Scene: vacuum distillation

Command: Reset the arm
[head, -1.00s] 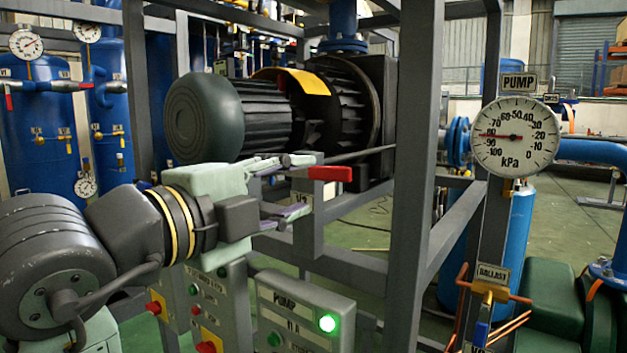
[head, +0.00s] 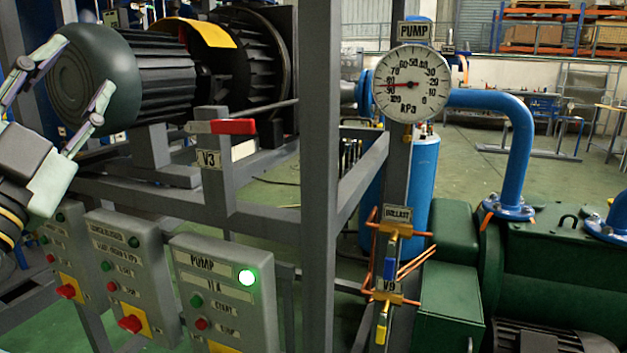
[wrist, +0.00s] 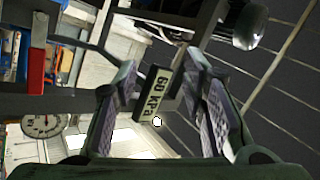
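My gripper (head: 83,65) is at the left edge of the head view, pointing up and right, with its two fingers spread wide in front of the dark motor (head: 95,75). Nothing shows between the fingers there. In the wrist view my gripper (wrist: 160,65) also has its fingers apart. A small "60 kPa" plate (wrist: 152,92) appears between them, and I see no finger closed on it. The red valve handle (head: 232,127) above the V3 label lies level, clear of my gripper to its right. A red handle (wrist: 36,70) also shows at the left of the wrist view.
Grey frame posts (head: 320,150) stand right of the arm. Control boxes, including the pump box (head: 222,300) with a lit green lamp, are below. The pump gauge (head: 412,83), ballast valves (head: 392,232) and green pump (head: 560,260) are further right. Open floor lies behind.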

